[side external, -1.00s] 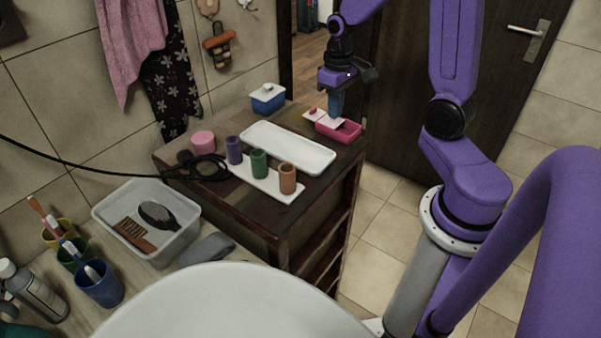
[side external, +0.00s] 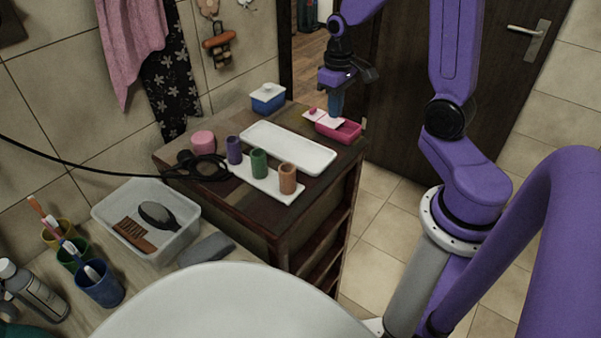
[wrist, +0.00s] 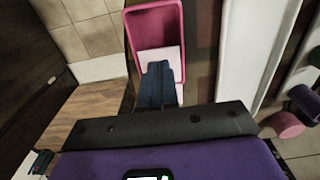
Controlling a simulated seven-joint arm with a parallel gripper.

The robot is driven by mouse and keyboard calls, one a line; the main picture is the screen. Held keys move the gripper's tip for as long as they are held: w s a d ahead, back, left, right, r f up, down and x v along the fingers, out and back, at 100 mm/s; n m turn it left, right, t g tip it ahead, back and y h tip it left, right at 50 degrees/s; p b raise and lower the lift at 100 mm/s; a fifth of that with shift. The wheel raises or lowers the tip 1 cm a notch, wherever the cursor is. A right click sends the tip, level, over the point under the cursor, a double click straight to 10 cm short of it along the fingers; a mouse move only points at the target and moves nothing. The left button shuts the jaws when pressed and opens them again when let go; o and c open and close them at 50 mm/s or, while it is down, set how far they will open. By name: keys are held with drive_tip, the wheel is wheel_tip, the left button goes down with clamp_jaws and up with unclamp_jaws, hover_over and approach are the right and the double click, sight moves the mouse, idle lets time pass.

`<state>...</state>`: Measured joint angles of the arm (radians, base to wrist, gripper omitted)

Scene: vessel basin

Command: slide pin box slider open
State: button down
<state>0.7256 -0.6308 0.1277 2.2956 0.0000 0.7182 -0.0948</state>
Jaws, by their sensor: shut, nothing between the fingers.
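The pin box is a pink open-topped tray (side external: 338,132) at the far right corner of the wooden cabinet. Its pale pink slider lid (side external: 317,118) with a pink knob (side external: 312,110) sticks out past the box's back left end, so much of the inside shows. My gripper (side external: 335,114) is shut and empty, with its blue fingers pointing down at the lid and box. In the wrist view the fingertips (wrist: 155,68) lie over the pale lid (wrist: 160,54), and the pink box (wrist: 154,28) is open beyond them. Whether the fingers touch the lid or the box cannot be told.
A white tray (side external: 262,138) lies left of the box. Three cups stand on a smaller white tray (side external: 285,193) in front. A blue lidded box (side external: 268,98) stands behind. A pink round item (side external: 203,142) and a black cable are at the left. The cabinet edge is close on the box's right.

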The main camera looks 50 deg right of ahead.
drive_tip(key=shift+f, duration=0.8)
idle(0.9)
drive_tip(key=shift+w, duration=1.25)
idle(0.5)
drive_tip(key=shift+r, duration=3.5)
drive_tip(key=s+a+n, duration=0.6)
drive_tip(key=s+a, duration=0.2)
drive_tip(key=s, duration=0.3)
drive_tip(key=s+a+n, duration=0.6)
drive_tip(key=s+a, duration=0.2)
drive_tip(key=s, duration=0.3)
drive_tip(key=shift+a+f+n, duration=0.2)
drive_tip(key=shift+a+n, duration=0.1)
drive_tip(key=shift+a, duration=0.05)
